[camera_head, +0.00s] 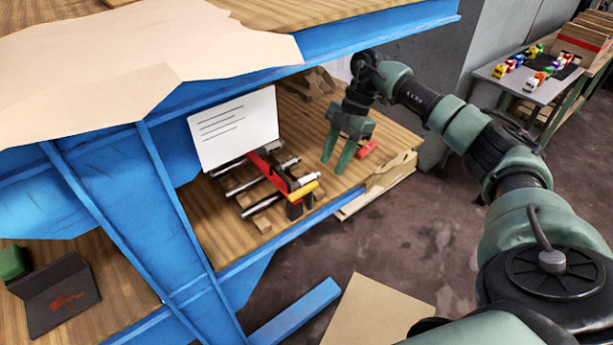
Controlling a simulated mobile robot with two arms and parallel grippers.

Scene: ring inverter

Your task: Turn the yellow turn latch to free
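The yellow turn latch (303,190) sits at the front right end of a red and black device with silver rods (268,176), on the wooden shelf (222,235). My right gripper (336,165) points down over the shelf, just right of and a little behind the latch. Its two green fingers are apart with nothing seen between them. I cannot tell whether a finger touches the device. My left gripper does not show.
A white sheet with lines (234,129) stands behind the device. A small red object (367,149) lies right of my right gripper. Blue beams (175,190) frame the shelf on the left and above. Wooden pieces (378,184) lie at the shelf's right edge.

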